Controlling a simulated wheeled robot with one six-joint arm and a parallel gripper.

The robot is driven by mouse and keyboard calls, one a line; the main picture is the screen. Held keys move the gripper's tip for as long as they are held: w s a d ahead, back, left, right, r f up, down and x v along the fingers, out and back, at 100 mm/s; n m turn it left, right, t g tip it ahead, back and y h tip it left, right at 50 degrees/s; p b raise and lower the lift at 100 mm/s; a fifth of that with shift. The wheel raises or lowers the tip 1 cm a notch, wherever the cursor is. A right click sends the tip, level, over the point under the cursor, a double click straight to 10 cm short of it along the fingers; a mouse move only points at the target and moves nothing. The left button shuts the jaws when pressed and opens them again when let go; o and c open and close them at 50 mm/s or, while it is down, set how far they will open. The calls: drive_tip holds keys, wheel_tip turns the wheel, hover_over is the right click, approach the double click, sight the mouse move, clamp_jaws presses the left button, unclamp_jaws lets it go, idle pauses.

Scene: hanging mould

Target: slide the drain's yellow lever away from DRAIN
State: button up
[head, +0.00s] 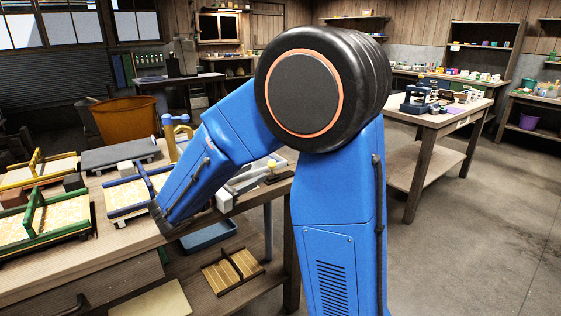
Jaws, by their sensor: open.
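A small yellow piece (271,165) shows just right of my blue forearm, at the right end of the workbench. It may be the drain's lever, but it is too small to tell. A pale grey-white fitting (245,180) lies beside and below it, partly hidden by my arm. No DRAIN lettering can be read, so the lever's position cannot be told. My arm bends down to the left over the bench, and its forearm covers part of this area. I cannot make out my gripper.
The workbench (95,275) holds framed moulds with green (40,215), blue (128,195) and yellow (38,170) bars. An orange tub (128,118) stands behind. A blue basin (210,235) sits below the bench top. Open floor (470,260) lies to the right.

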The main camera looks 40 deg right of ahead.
sight(272, 169)
drive_tip(key=x, duration=1.3)
drive_tip(key=shift+w+d+f, duration=0.1)
drive_tip(key=shift+d, duration=0.1)
